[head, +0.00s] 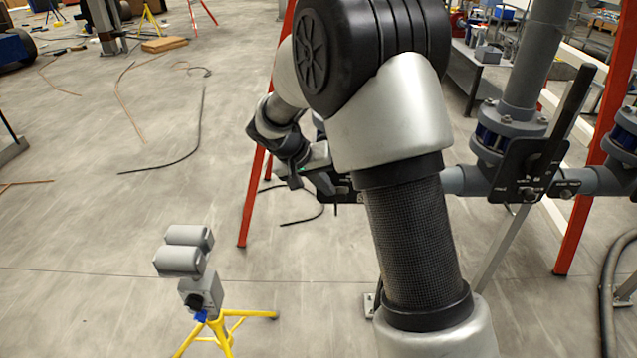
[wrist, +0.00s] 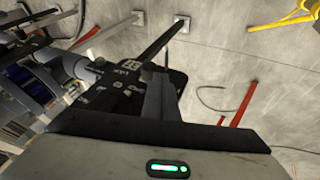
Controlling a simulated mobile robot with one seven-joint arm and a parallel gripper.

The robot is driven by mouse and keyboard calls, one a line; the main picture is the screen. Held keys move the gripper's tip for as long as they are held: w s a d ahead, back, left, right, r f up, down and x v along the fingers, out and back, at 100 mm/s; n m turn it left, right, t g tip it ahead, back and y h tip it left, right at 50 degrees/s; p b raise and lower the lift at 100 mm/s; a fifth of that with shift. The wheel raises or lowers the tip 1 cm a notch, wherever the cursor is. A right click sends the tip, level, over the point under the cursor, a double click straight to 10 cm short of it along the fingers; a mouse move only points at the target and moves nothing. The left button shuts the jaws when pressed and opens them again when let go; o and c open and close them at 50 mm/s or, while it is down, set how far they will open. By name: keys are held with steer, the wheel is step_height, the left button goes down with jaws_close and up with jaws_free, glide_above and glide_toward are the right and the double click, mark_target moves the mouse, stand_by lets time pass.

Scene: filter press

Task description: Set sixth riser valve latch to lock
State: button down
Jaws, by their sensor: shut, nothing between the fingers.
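In the head view my gripper (head: 326,182) is at a black valve plate (head: 343,194), which my forearm partly hides. In the wrist view a black valve plate with white lettering (wrist: 125,88) lies just beyond the shut fingers (wrist: 160,92). A dark bar (wrist: 165,42) rises up and right from that plate. The fingertips overlap the plate in this view; I cannot tell whether they touch it. The latch and its setting are too small and covered to read. No number marking the sixth riser is legible.
At the right, another riser valve has a black plate (head: 521,168) and a long upright handle (head: 567,115). Red posts (head: 588,165) flank the grey pipes. A yellow stand (head: 222,330) with grey cylinders is at the lower left. Open floor (head: 110,215) lies left.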

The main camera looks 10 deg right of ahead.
mark_target(340, 194)
steer(key=d+b, duration=0.2)
steer(key=shift+s+d+f, duration=0.15)
steer(key=shift+s+d, duration=0.15)
steer(key=shift+d, duration=0.1)
steer(key=shift+s+d, duration=0.1)
steer(key=shift+d, duration=0.25)
steer(key=shift+a, duration=0.1)
